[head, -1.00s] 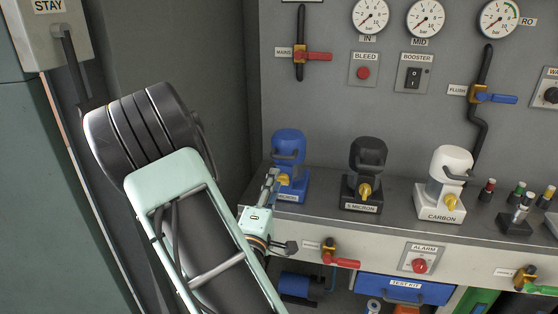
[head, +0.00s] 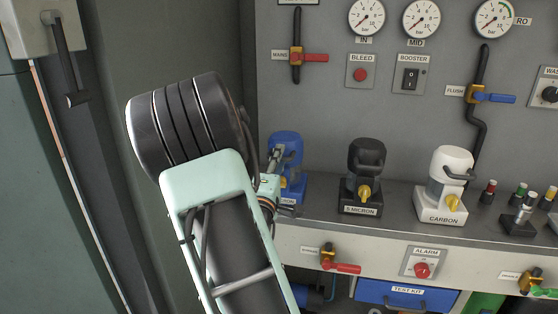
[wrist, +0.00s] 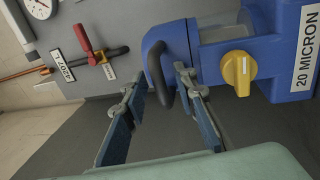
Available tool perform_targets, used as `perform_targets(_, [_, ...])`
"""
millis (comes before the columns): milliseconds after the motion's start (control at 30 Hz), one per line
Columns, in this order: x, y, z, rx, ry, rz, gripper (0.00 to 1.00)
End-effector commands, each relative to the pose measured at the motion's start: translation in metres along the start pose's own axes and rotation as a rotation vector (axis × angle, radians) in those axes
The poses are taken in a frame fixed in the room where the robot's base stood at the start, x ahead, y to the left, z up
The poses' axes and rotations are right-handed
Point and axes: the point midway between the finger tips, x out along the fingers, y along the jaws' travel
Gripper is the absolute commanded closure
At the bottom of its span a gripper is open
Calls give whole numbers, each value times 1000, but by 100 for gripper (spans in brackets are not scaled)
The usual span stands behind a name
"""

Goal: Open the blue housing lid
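The blue housing (head: 289,150) stands at the left end of the grey counter, partly hidden by my gripper (head: 275,163). In the wrist view the housing (wrist: 288,65) appears on its side, with a yellow knob (wrist: 239,72) and a 20 MICRON label. Its blue lid (wrist: 172,45) is on, with a black handle (wrist: 158,75). My gripper (wrist: 160,83) is open. In the wrist view the handle appears between the two fingertips; I cannot tell whether either touches it.
A black 5 MICRON housing (head: 365,170) and a white CARBON housing (head: 446,180) stand to the right. A red-handled mains valve (head: 308,57) is on the wall above. A red-handled valve (head: 340,266) is on the counter front. The cabinet wall is close on the left.

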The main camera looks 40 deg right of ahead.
Motion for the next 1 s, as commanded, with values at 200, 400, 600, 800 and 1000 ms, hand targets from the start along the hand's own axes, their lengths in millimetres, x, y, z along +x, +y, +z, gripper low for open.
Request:
perform_targets(200, [0,0,0,0,0,0,80])
perform_targets(400, [0,0,0,0,0,0,100])
perform_targets(600, [0,0,0,0,0,-1,100])
perform_targets(800, [0,0,0,0,0,-2,100])
perform_targets(1000, [2,6,0,0,0,-21,100])
